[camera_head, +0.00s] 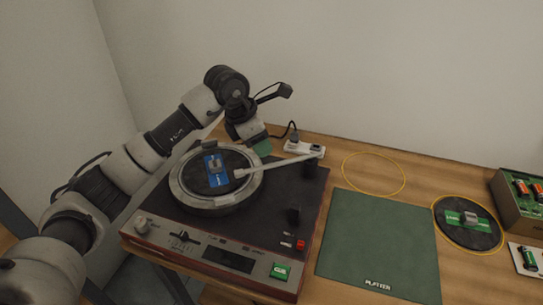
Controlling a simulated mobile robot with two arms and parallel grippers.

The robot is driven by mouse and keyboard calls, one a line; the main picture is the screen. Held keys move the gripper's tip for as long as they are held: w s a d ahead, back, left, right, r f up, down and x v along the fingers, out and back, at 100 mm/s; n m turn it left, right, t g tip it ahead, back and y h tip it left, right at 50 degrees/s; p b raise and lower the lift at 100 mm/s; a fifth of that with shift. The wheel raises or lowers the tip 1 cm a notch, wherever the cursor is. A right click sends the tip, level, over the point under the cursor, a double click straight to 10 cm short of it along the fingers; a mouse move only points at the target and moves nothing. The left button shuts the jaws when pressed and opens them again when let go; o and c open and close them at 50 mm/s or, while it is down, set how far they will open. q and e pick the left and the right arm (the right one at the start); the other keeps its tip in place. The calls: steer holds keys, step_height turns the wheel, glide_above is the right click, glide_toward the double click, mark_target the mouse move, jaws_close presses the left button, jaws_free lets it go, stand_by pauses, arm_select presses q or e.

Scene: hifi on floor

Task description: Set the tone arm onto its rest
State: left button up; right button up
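The record player (225,255) stands on the wooden table, with a round platter (182,195) at its upper left. The pale tone arm (275,164) runs from its dark post (310,168) at the right leftward, and its head end lies over the right part of the platter. A short dark post (293,215) stands on the deck below the pivot; I cannot tell if it is the rest. My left gripper (262,147) points down behind the tone arm, near the platter's far edge, apparently apart from the arm. Its finger gap is hidden. My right gripper is out of view.
A green mat (380,240) lies right of the player. Beyond it are a black disc (468,224) in a yellow ring, a box with batteries (522,200) and an empty yellow ring (374,174). A white power strip (303,149) lies behind the player.

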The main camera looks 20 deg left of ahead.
mark_target(273, 164)
arm_select(q)
steer(key=x, duration=0.6)
steer(key=shift+w+p, duration=0.1)
steer(key=shift+p, duration=0.2)
steer(key=shift+w+d+f, duration=0.1)
steer(key=shift+d+f, duration=0.1)
steer(key=shift+f, duration=0.3)
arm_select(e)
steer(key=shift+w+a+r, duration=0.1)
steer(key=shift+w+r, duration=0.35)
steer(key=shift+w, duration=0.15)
arm_select(q)
jaws_close()
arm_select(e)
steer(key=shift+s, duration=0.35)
